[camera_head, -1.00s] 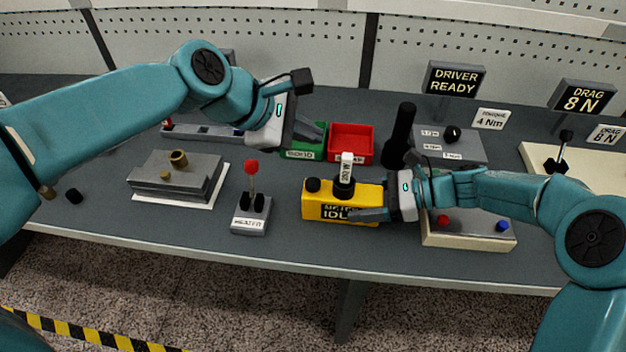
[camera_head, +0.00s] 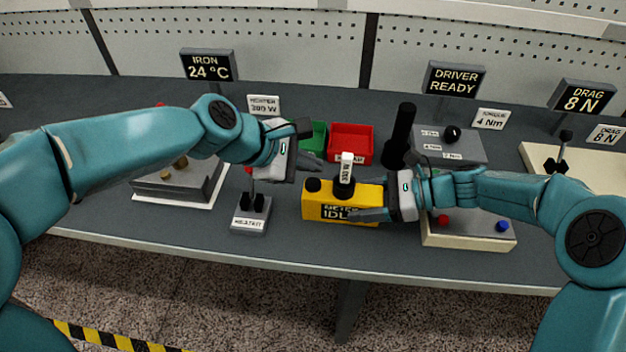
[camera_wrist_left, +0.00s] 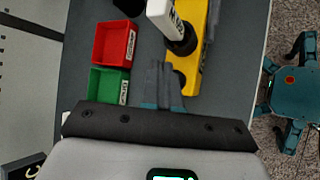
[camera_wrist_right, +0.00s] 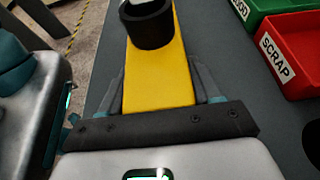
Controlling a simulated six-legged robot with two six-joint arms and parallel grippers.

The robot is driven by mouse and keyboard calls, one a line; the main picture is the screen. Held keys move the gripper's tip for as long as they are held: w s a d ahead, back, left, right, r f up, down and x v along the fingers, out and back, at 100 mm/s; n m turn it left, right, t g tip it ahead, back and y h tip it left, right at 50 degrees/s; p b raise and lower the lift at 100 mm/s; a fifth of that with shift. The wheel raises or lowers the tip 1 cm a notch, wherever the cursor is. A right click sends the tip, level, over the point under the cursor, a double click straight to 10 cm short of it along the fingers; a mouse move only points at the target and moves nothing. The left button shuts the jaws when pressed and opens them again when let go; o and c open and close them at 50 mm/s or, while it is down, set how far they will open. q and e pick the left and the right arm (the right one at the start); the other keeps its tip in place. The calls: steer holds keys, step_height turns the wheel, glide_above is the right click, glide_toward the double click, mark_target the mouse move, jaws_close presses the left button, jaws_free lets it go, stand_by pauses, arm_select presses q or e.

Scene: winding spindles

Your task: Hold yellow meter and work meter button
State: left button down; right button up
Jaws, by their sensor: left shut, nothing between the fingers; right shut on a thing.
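The yellow meter (camera_head: 318,203) lies on the bench with a dark label reading "METER IDL", the rest hidden by a finger. A black round button (camera_head: 313,185) sits on its left top, and a black socket with a white labelled piece (camera_head: 346,165) stands near its middle. My right gripper (camera_head: 368,214) is shut on the meter's right end; in the right wrist view its fingers lie on both sides of the yellow body (camera_wrist_right: 157,75). My left gripper (camera_head: 318,166) is shut and empty, above and behind the button. In the left wrist view its closed fingers (camera_wrist_left: 158,75) point toward the meter (camera_wrist_left: 190,65).
A red bin (camera_head: 351,140) and a green bin (camera_head: 316,137) stand behind the meter. A heater switch box (camera_head: 250,217) is at its left, with a grey block (camera_head: 160,187) beyond. A cream box with red and blue buttons (camera_head: 467,235) is right. A black post (camera_head: 404,130) stands behind.

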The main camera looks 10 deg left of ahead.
mark_target(309, 185)
arm_select(q)
steer(key=shift+f, duration=0.8)
arm_select(e)
steer(key=shift+f, duration=0.1)
arm_select(q)
steer(key=shift+f, duration=0.1)
stand_by(1.3)
steer(key=shift+f, duration=0.3)
steer(key=shift+f, duration=0.5)
stand_by(0.7)
steer(key=shift+r, duration=0.95)
steer(key=shift+r, duration=2.5)
